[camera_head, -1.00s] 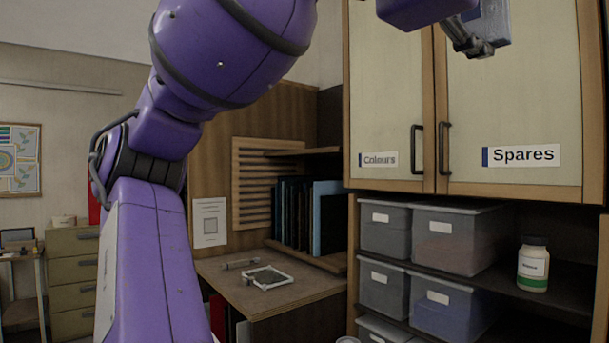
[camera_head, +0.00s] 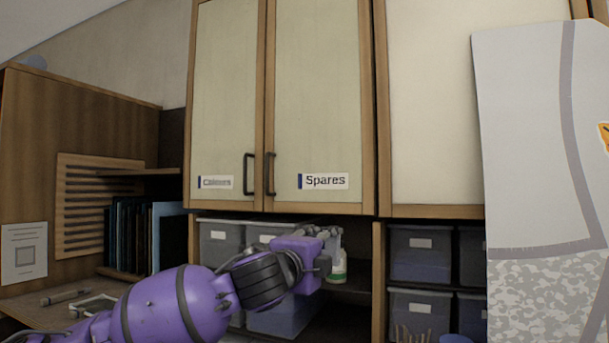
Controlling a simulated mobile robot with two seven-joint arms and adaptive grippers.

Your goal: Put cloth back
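I cannot make out a cloth in the head view. My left arm comes in from the lower left, and its gripper (camera_head: 322,236) is in front of the open shelf under the cupboard doors. It overlaps a white bottle with a green band (camera_head: 338,268) on that shelf. I cannot tell whether it touches the bottle. The fingers are small and partly hidden by the wrist, so their opening and anything between them are unclear. My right gripper is out of view.
The cupboard doors marked Colours (camera_head: 222,120) and Spares (camera_head: 315,110) are shut above the shelves. Grey bins (camera_head: 420,262) fill nearby shelves. A large pale panel with a speckled lower part (camera_head: 530,150) stands at the right. A wooden bench (camera_head: 35,312) is at lower left.

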